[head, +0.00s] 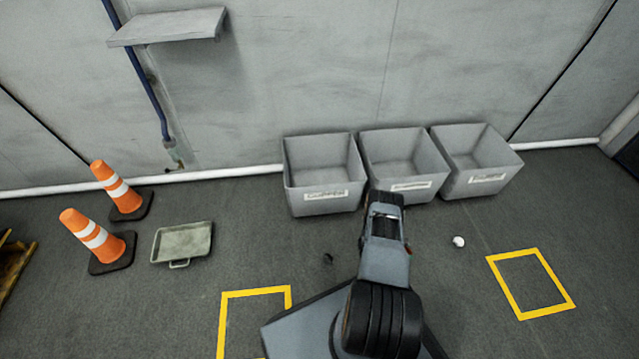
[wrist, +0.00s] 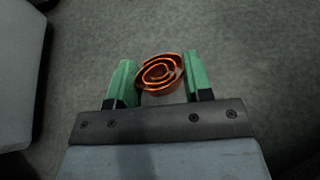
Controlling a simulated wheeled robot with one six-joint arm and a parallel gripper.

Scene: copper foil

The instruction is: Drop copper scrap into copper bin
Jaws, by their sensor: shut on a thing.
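The copper scrap (wrist: 160,72), an orange coiled strip, sits between the green fingers of my gripper (wrist: 158,76) in the wrist view. The gripper is shut on it, with grey floor behind it. In the head view my gripper (head: 387,198) is near the front of the middle grey bin (head: 428,195), partly overlapping its left front corner. The scrap cannot be made out there. The left bin (head: 322,207) and right bin (head: 488,188) stand beside it along the wall. All three look empty and carry white labels too blurred to read surely.
Two orange cones (head: 99,237) and a shallow tray (head: 163,249) stand at left. A small white object (head: 459,242) and a dark bit (head: 328,259) lie on the floor. Yellow outlines (head: 548,314) mark the floor. A shelf (head: 170,27) juts from the wall.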

